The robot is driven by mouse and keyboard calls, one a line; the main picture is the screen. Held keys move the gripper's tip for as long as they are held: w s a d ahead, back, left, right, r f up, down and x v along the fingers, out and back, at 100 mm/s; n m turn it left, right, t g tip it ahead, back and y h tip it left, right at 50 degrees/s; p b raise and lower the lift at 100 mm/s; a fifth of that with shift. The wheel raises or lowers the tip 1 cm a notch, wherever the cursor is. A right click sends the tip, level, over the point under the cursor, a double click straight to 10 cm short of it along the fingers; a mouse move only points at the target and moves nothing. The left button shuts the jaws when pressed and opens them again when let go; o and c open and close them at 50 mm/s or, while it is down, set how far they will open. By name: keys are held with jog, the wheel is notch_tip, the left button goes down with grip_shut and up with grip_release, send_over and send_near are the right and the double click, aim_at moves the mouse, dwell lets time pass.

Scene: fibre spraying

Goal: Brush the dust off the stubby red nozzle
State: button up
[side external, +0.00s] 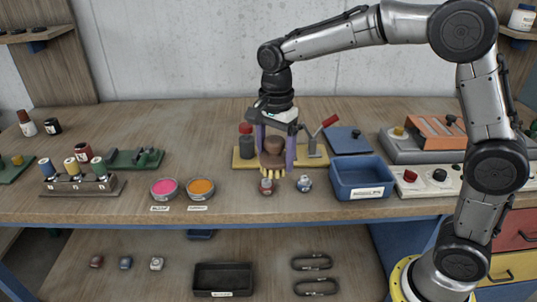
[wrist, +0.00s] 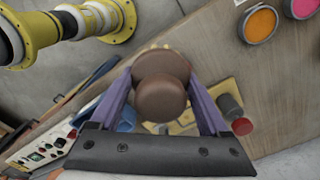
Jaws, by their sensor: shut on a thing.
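My gripper (side external: 275,153) is shut on a brush (side external: 274,145) with a rounded brown handle and pale yellow bristles. In the wrist view the brown handle (wrist: 160,98) sits between the purple fingers (wrist: 163,105). The bristles point down. A small red nozzle (side external: 266,187) with a greyish top stands on the bench just below and in front of the bristles. I cannot tell whether the bristles touch it. A small blue-grey nozzle (side external: 304,184) stands to its right. The red nozzle is hidden in the wrist view.
A yellow board (side external: 243,162) with a red-capped dark canister (side external: 246,140) and a red-handled clamp (side external: 322,135) lies behind. A blue bin (side external: 362,179) stands right. Pink (side external: 165,188) and orange (side external: 200,188) pots are left. Below is a shelf with a black tray (side external: 223,279).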

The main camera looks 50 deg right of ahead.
jog(key=o, duration=0.9)
jog(key=c, duration=0.5)
jog(key=shift+w+r, duration=0.2)
jog(key=shift+r, duration=0.05)
jog(key=shift+c, duration=0.2)
jog(key=w+d+f, duration=0.2)
jog(key=w, duration=0.6)
jog(key=shift+s+d+f, duration=0.1)
jog(key=shift+f, duration=1.4)
jog(key=shift+s+d+f, duration=0.1)
jog(key=shift+f, duration=1.35)
